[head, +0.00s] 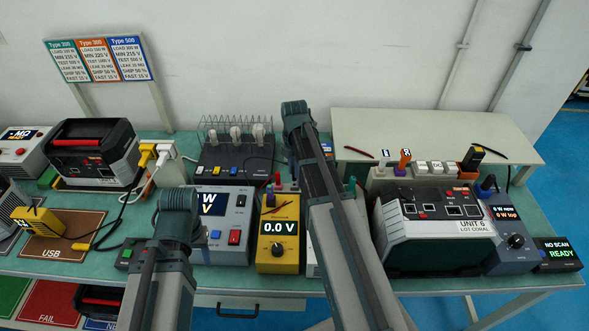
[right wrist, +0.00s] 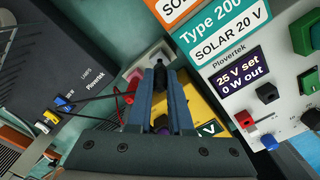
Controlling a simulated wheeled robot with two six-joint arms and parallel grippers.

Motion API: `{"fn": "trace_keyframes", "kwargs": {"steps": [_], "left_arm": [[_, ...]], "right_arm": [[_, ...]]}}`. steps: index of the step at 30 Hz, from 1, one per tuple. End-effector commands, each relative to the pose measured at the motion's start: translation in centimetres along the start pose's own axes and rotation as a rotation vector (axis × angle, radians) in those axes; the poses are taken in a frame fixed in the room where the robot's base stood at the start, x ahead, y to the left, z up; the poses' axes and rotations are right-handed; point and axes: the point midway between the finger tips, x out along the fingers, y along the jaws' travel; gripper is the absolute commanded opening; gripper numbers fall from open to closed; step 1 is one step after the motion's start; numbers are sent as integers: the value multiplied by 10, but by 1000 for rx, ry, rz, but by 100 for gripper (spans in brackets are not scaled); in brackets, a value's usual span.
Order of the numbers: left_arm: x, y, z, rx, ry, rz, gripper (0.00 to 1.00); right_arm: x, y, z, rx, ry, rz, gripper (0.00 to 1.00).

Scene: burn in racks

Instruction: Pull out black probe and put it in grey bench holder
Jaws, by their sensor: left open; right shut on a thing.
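In the right wrist view my right gripper (right wrist: 160,80) is shut on the black probe (right wrist: 160,70), whose dark end shows between the fingertips. A pale grey block (right wrist: 135,66), seemingly the grey bench holder, lies right behind the probe; I cannot tell whether the probe sits in it. A red probe (right wrist: 131,88) stands beside the left finger. The yellow meter (right wrist: 208,112) is partly hidden by the fingers. In the head view the yellow meter (head: 278,235) reads 0.0 V. My right arm hides its own gripper there, and my left gripper is not visible.
In the head view a grey power supply (head: 238,215) stands left of the meter and a large unit (head: 430,230) to its right. A black switch box (head: 222,160) stands behind.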

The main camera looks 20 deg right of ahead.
Motion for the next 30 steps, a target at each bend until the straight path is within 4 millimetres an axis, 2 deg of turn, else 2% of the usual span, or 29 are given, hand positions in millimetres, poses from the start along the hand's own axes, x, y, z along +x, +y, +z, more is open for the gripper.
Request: {"fn": "trace_keyframes", "kwargs": {"steps": [30], "left_arm": [[16, 2, -1, 0, 0, 0, 54]], "right_arm": [[16, 0, 0, 0, 0, 0, 0]]}}
